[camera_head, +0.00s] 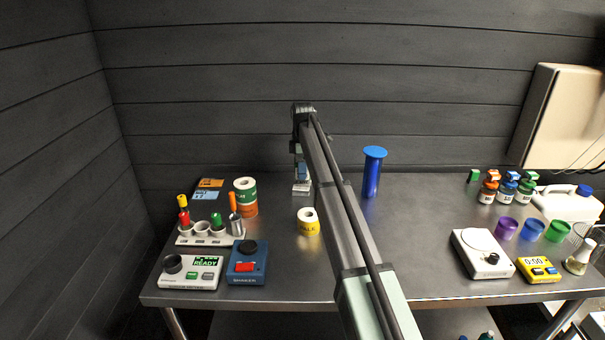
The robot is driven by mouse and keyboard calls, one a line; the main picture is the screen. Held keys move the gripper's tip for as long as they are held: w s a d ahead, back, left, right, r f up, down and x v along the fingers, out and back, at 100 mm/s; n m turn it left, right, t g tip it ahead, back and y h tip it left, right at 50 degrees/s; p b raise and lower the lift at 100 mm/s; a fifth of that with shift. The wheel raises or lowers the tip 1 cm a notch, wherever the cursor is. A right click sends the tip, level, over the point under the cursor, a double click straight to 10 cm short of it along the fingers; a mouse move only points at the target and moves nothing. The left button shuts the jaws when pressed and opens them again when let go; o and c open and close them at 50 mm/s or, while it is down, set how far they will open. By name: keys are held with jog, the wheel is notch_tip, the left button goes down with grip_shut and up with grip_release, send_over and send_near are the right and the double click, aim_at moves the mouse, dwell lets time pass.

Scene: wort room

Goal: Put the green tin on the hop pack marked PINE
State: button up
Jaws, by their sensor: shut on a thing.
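My gripper (302,177) points down at the back middle of the table. It is shut on a small pale thing (302,188), too small and partly hidden to name.
A yellow cylinder (308,226) stands in front of my gripper, close to my arm. A tall blue cylinder (372,174) stands to the right. A tube rack (210,237) and two devices fill the left front. Bottles, cups and a scale (482,254) stand at the right.

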jog(key=shift+f, duration=1.1)
jog(key=shift+f, duration=0.15)
jog(key=o, duration=1.1)
notch_tip(320, 180, up, 12)
jog(key=shift+r, duration=0.2)
